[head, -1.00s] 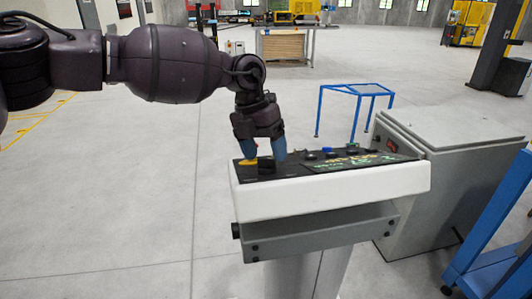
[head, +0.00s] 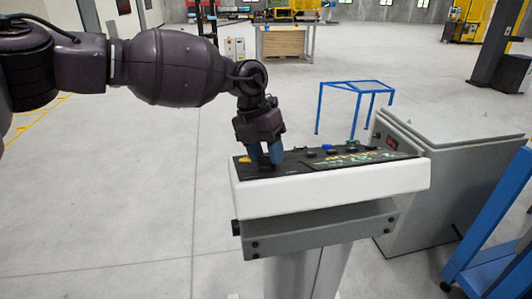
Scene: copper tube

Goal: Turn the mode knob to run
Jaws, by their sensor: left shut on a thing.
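The control panel (head: 330,185) is a white console with a black sloped top, on a grey pedestal. My left gripper (head: 266,161) reaches down from the left arm onto the left part of the panel top. Its blue fingertips are close together, shut on a small dark knob (head: 266,163), which they mostly hide. I cannot read the knob's pointer or its labels. A yellow part (head: 244,159) shows just left of the fingers. My right gripper is not in view.
Several buttons, including a blue one (head: 327,147), and green and yellow markings fill the panel's right part. A grey cabinet (head: 440,190) stands close at the right. A blue frame table (head: 355,88) stands behind. The floor at left is clear.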

